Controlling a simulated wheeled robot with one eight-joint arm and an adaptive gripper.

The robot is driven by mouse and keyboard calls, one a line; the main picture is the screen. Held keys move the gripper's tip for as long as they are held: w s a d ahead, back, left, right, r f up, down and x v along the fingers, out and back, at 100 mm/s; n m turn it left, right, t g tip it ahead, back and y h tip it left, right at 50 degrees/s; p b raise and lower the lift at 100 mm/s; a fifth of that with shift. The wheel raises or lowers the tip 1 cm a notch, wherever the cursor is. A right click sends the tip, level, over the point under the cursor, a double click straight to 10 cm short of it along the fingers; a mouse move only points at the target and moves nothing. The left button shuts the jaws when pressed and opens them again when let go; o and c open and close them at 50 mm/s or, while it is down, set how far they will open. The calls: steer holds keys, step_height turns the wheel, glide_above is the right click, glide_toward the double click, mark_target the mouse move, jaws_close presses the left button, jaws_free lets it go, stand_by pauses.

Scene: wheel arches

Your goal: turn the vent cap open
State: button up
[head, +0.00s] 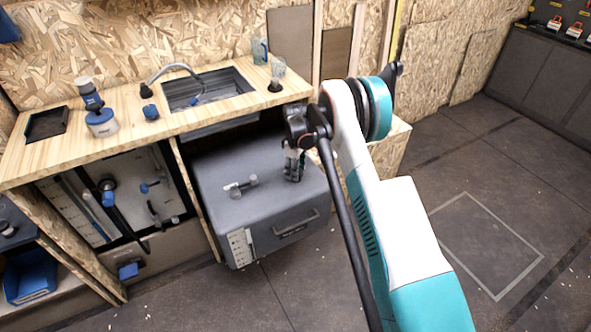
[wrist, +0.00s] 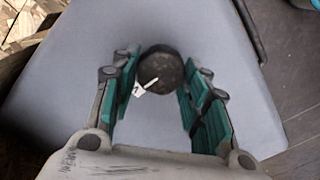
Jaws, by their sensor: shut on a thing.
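The vent cap (wrist: 165,66) is a dark round knob with a white pointer line, on the pale grey top of the box in the wrist view. The line slants from upper right to lower left, towards a small white mark (wrist: 139,89) beside the cap. My gripper (wrist: 160,75) is shut on the cap, with its green-padded fingers on the left and right of it. In the head view, my gripper (head: 293,172) points down at the right part of the grey box (head: 218,180). There it hides the cap.
A small metal valve or handle (head: 240,187) sits on the box top, left of my gripper. A wooden counter (head: 135,130) with a sink (head: 205,88) and bottles stands behind. The floor to the right (head: 485,210) is clear.

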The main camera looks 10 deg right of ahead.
steer(key=shift+m, duration=0.3)
steer(key=m, duration=0.3)
steer(key=shift+m, duration=0.4)
steer(key=m, duration=0.4)
steer(key=shift+w+d+m, duration=0.1)
steer(key=shift+d+m, duration=0.05)
steer(key=shift+m, duration=0.15)
steer(key=m, duration=0.4)
steer(key=shift+p, duration=0.35)
steer(key=m, duration=0.4)
steer(key=shift+d+m, duration=0.1)
steer(key=shift+m, duration=0.2)
steer(key=o, duration=1)
steer(key=shift+o, duration=0.2)
